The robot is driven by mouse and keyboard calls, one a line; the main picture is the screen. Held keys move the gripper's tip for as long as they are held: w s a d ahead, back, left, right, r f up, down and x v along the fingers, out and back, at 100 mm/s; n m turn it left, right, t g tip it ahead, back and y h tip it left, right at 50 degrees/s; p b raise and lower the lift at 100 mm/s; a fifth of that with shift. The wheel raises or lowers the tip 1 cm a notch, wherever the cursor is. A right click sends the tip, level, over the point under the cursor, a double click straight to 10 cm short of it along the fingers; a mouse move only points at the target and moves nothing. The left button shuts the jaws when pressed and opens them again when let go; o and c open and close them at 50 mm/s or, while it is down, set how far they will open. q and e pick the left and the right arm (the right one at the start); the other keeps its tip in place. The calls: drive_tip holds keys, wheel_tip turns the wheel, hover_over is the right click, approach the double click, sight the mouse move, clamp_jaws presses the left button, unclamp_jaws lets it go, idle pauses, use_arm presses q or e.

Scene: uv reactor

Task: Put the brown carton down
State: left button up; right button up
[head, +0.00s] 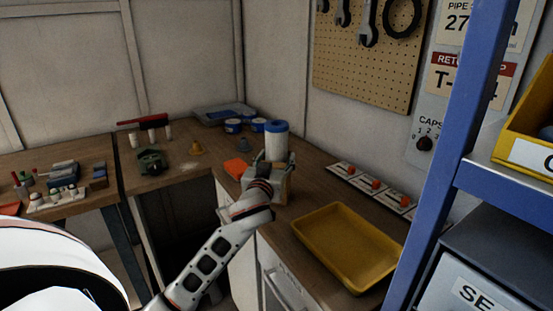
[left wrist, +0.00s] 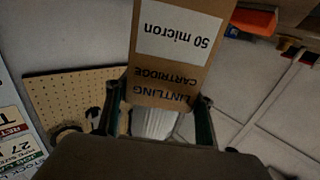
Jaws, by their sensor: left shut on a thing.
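The brown carton (left wrist: 176,50) fills the middle of the left wrist view, with a white "50 micron" label and the words "LINTLING CARTRIDGE" upside down. My left gripper (left wrist: 158,112) is shut on it, one finger at each side. In the head view the left gripper (head: 268,172) is over the wooden worktop, and only a part of the carton (head: 287,182) shows past it. I cannot tell whether the carton's underside touches the worktop. My right gripper is not in view.
A white cylinder with a blue top (head: 277,143) stands just behind the gripper. An orange item (head: 236,168) lies to its left. A yellow tray (head: 345,245) is at the front right, and panels with orange knobs (head: 373,184) run along the wall. A blue post (head: 452,150) rises at right.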

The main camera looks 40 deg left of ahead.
use_arm(q)
drive_tip(key=o, duration=1.4)
drive_tip(key=shift+r, duration=0.25)
drive_tip(key=v, duration=1.2)
drive_tip(key=shift+d+f, duration=0.1)
drive_tip(key=shift+f, duration=0.05)
